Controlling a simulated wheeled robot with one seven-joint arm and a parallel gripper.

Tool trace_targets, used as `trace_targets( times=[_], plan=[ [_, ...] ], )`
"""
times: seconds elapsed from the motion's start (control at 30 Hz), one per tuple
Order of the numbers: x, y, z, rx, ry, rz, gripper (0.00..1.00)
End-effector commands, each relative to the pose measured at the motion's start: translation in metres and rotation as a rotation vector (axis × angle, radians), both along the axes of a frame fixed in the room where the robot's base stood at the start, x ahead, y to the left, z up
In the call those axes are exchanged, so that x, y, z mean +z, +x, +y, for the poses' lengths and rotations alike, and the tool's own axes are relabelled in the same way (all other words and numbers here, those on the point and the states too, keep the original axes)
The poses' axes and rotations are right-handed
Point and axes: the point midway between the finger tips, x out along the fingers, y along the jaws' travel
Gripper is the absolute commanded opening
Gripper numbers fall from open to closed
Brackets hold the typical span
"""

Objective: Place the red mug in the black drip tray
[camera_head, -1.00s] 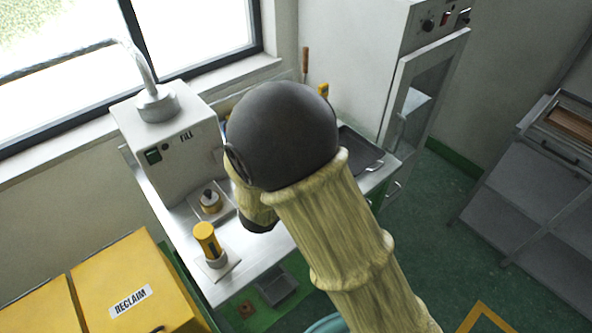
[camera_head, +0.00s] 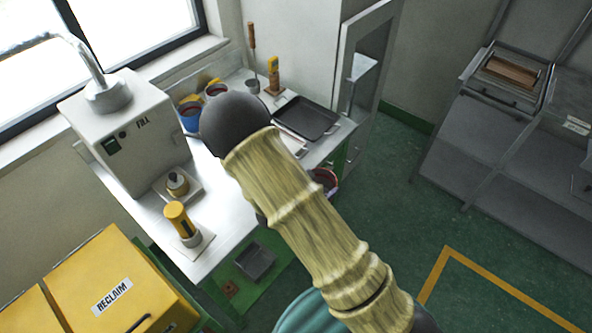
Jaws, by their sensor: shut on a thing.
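The large black tray (camera_head: 305,118) lies flat and empty on the steel counter, right of the dark round joint of my arm. A smaller dark tray (camera_head: 255,260) sits low on the green shelf under the counter. A reddish vessel with a dark red inside (camera_head: 325,181) shows partly at the right edge of my arm, near the counter's right end. It may be the red mug; I cannot tell whether it is held or standing. My gripper is hidden behind my arm, so its jaws and grip do not show.
A blue mug (camera_head: 189,114) and another mug (camera_head: 214,90) stand at the counter's back. The FILL machine (camera_head: 135,140), a yellow cylinder (camera_head: 179,221) and a brass-coloured piece (camera_head: 177,184) stand to the left. The cabinet's glass door (camera_head: 367,70) stands open beyond the tray.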

Motion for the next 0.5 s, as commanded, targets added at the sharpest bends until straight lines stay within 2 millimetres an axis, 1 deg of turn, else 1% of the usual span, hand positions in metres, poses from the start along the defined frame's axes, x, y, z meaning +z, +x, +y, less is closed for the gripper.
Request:
trace_targets(
  times=[0.03, 0.07, 0.1, 0.2, 0.3, 0.4, 0.5],
  plan=[
    [-0.022, -0.003, -0.018, -0.041, -0.009, 0.004, 0.42],
    [-0.033, -0.005, -0.027, -0.063, -0.010, 0.002, 0.42],
    [-0.050, -0.008, -0.039, -0.092, -0.011, 0.000, 0.42],
    [-0.086, -0.014, -0.059, -0.142, -0.013, -0.006, 0.42],
    [-0.114, -0.018, -0.070, -0.168, -0.014, -0.010, 0.42],
    [-0.134, -0.020, -0.076, -0.184, -0.015, -0.014, 0.42],
    [-0.146, -0.021, -0.079, -0.192, -0.015, -0.015, 0.42]
  ],
)
